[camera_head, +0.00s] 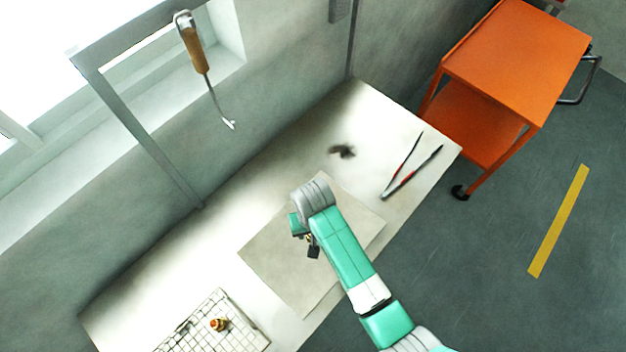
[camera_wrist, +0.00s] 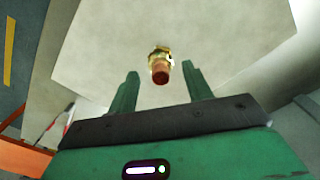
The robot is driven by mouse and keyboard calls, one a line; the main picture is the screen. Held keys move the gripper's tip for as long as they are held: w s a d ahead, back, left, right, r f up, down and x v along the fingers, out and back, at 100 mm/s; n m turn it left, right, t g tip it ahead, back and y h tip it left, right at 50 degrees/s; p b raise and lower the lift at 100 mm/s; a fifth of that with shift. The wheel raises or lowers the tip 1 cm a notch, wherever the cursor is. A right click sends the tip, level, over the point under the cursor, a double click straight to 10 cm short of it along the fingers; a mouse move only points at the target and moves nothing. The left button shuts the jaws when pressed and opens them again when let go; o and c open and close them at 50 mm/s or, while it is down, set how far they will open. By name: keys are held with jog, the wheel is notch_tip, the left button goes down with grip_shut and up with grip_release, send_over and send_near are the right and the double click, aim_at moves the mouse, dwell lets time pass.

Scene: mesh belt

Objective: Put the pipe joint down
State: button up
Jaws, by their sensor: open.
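A pipe joint (camera_wrist: 160,66) with a brass hex part and a copper-coloured end shows in the wrist view, between and slightly beyond the fingertips of my gripper (camera_wrist: 160,69). A gap shows on both sides of it, and the fingers are apart. The pale board (camera_wrist: 100,40) is behind it; I cannot tell whether the joint touches the board. In the head view my gripper (camera_head: 313,248) is low over the board (camera_head: 275,262), and my arm hides the joint there. Another brass-coloured fitting (camera_head: 219,324) sits on the white mesh belt (camera_head: 190,340) at the lower left.
Long tongs with red parts (camera_head: 410,170) lie on the bench (camera_head: 375,110) at the right, near a dark smudge (camera_head: 342,151). A wooden-handled tool (camera_head: 195,50) hangs from a grey frame (camera_head: 140,130). An orange cart (camera_head: 515,55) stands beyond the bench's right end.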

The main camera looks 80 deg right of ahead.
notch_tip(320, 180, up, 9)
jog(key=shift+f, duration=0.1)
dwell(0.4)
jog(key=w+a+r+n+t+h, duration=0.3)
jog(key=w+r+n+t+h, duration=0.35)
jog(key=w+r, duration=1.45)
jog(key=w+a+r+n+t+y, duration=0.1)
jog(key=w+a+r+t, duration=0.3)
jog(key=r, duration=0.4)
jog(key=w+a+r+n+t+y, duration=0.1)
jog(key=a+r+t, duration=0.35)
jog(key=r, duration=0.35)
jog(key=s+a+r+n+t+y, duration=0.1)
jog(key=s+a+r+t, duration=0.1)
jog(key=a+r, duration=0.4)
jog(key=s+a+r+n+t+y, duration=0.2)
jog(key=a+r, duration=0.4)
jog(key=r, duration=0.5)
jog(key=s+a+r+n+t+y, duration=0.1)
jog(key=s+a+r+t, duration=0.3)
jog(key=a+r+t, duration=0.2)
notch_tip(320, 180, up, 2)
jog(key=shift+r+n, duration=0.2)
jog(key=shift+n, duration=0.15)
